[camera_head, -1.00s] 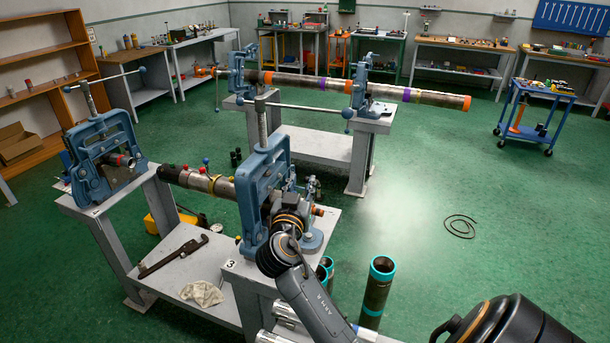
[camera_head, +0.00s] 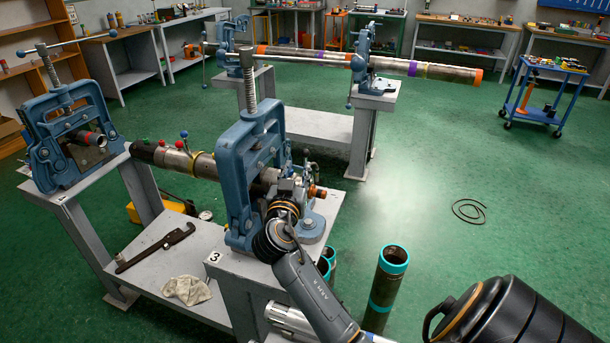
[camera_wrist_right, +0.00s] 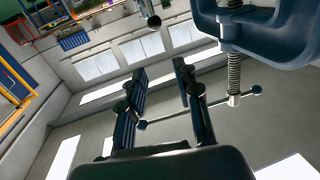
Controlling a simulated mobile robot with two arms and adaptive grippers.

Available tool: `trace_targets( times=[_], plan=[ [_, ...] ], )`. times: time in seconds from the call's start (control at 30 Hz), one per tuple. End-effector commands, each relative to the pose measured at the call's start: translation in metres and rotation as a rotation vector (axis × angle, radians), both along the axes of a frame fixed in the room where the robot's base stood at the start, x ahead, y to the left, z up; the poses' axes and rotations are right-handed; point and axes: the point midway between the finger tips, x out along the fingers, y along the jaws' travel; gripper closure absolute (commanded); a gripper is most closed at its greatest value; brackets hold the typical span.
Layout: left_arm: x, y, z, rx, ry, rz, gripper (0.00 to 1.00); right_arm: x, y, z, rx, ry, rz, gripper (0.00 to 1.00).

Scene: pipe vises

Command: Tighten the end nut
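A dark pipe (camera_head: 176,158) with coloured fittings lies across the bench, running through the left blue vise (camera_head: 68,145) side and the nearer blue vise (camera_head: 240,172). A copper-brown end piece (camera_head: 317,191), perhaps the end nut, shows just right of the nearer vise. My right gripper (camera_head: 292,188) is beside this end and partly covers it; contact cannot be told. In the right wrist view, its two fingers (camera_wrist_right: 160,88) stand apart with nothing visible between them. The vise (camera_wrist_right: 280,30) and its threaded screw (camera_wrist_right: 234,75) show at the upper right there. My left gripper is not in view.
A pipe wrench (camera_head: 155,247) and a rag (camera_head: 187,290) lie on the lower shelf. Teal-rimmed pipes (camera_head: 388,282) stand on the floor right of the bench. A second bench holds a long pipe (camera_head: 448,73) in vises. A hose coil (camera_head: 469,211) lies on open green floor.

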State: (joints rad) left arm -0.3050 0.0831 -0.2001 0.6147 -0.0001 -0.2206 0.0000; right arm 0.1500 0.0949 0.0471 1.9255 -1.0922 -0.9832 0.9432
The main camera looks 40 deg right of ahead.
Motion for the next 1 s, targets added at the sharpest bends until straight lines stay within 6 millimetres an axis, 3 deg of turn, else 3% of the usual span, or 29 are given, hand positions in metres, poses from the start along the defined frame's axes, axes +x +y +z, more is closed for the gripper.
trace_targets(
  times=[0.03,0.1,0.3,0.57,1.0],
  plan=[
    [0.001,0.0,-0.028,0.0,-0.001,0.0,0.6,0.0,0.0,-0.028,0.0,0.0,0.0,0.68],
    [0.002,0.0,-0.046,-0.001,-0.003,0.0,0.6,0.0,0.0,-0.046,0.0,0.0,0.0,0.68],
    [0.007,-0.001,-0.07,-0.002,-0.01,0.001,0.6,0.0,0.0,-0.071,-0.001,-0.001,0.0,0.68],
    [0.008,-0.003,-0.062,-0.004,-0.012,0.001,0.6,0.013,-0.017,-0.067,-0.004,0.0,-0.001,0.68],
    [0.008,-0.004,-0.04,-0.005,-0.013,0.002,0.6,0.069,-0.087,-0.067,-0.003,0.0,-0.002,0.68]
  ],
)
